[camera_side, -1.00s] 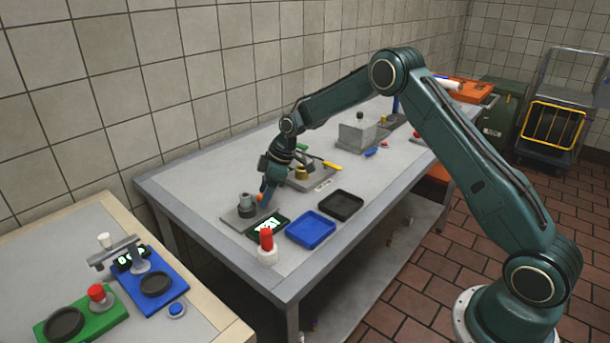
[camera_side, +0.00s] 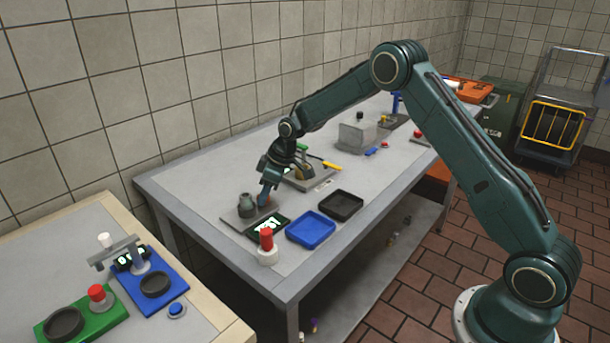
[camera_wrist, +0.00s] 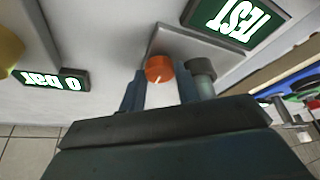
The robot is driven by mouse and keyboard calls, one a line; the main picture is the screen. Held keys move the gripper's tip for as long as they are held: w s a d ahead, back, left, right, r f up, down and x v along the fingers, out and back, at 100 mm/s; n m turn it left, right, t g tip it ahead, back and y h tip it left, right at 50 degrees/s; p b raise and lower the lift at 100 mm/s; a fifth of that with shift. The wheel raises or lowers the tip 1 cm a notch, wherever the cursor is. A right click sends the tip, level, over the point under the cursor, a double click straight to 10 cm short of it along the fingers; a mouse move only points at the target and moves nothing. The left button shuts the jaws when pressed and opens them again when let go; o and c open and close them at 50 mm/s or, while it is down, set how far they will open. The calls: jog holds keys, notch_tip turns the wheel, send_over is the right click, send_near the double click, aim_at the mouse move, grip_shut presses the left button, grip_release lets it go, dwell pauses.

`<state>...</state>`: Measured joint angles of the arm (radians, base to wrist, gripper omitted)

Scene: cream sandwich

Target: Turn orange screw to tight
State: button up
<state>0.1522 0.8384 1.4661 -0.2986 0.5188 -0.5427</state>
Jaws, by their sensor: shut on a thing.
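The orange screw (camera_wrist: 159,69) is a round knob with a pale line on its top, seen in the camera_wrist view between my fingertips. My gripper (camera_wrist: 158,88) is shut on it, with one blue-grey finger on each side. In the camera_side view my gripper (camera_side: 266,192) points down at the grey plate (camera_side: 236,218) near the table's left end, and little of the screw shows there. How far the screw is turned cannot be told.
A grey cylinder (camera_side: 247,206) stands close beside my fingers. A display reading TEST (camera_wrist: 228,20) is just in front. A red button (camera_side: 266,239), a blue tray (camera_side: 311,229) and a black tray (camera_side: 341,204) are nearby.

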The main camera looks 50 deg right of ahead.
jog(key=o, duration=1)
jog(key=shift+a+n, duration=0.1)
jog(key=shift+n, duration=0.3)
jog(key=shift+n+g+y, duration=0.3)
jog(key=shift+n+g, duration=0.1)
jog(key=shift+n, duration=0.5)
jog(key=shift+d+r, duration=0.25)
jog(key=shift+r, duration=0.05)
jog(key=v, duration=1.3)
jog(key=shift+s+a+r+m+t+h, duration=0.15)
jog(key=shift+s+a+r+m, duration=0.45)
jog(key=shift+s+r, duration=1.55)
jog(key=shift+s+a+r+m+t+h, duration=0.15)
jog(key=shift+s+a+r, duration=0.85)
jog(key=shift+s+r, duration=1.15)
jog(key=shift+s+a+r+m+t+h, duration=0.15)
jog(key=shift+s+a+r+m, duration=0.5)
jog(key=shift+s+r, duration=1.5)
